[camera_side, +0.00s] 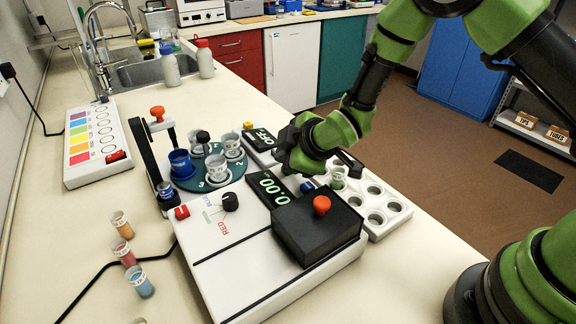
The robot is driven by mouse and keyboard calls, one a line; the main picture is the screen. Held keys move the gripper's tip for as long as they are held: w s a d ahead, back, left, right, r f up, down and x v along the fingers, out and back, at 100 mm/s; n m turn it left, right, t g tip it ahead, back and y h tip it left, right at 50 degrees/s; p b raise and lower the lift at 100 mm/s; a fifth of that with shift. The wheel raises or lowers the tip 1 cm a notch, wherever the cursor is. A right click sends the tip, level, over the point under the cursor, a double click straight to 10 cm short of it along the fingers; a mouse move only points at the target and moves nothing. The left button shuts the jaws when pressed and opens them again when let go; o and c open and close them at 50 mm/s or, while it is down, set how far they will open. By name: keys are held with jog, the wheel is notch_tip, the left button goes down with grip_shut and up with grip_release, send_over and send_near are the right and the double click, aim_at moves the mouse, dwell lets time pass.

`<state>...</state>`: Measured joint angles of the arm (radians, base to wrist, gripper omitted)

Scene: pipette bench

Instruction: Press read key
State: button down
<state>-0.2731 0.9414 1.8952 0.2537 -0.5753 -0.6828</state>
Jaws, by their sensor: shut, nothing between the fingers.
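A white meter (215,270) stands on the bench. Its dark display (268,186) reads 0.00 in green. A small blue key (307,186) sits just right of the display, and a red key (181,212) is at the meter's left edge. I cannot read a label on either key. My gripper (289,166) is shut and empty, pointing down just behind the display and the blue key. Its fingertips are partly lost against dark parts, so I cannot tell whether they touch anything.
A black lid (317,230) with an orange knob covers the meter's right part. A white rack (397,208) with cups stands right of it. A round teal carousel (222,188) with cups and a second display (262,137) reading OFF are behind. Loose vials (123,252) stand at left.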

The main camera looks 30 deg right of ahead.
jog(key=shift+f, duration=0.45)
dwell(0.4)
jog(key=shift+r, duration=0.85)
jog(key=shift+r, duration=0.1)
jog(key=shift+r, duration=2.45)
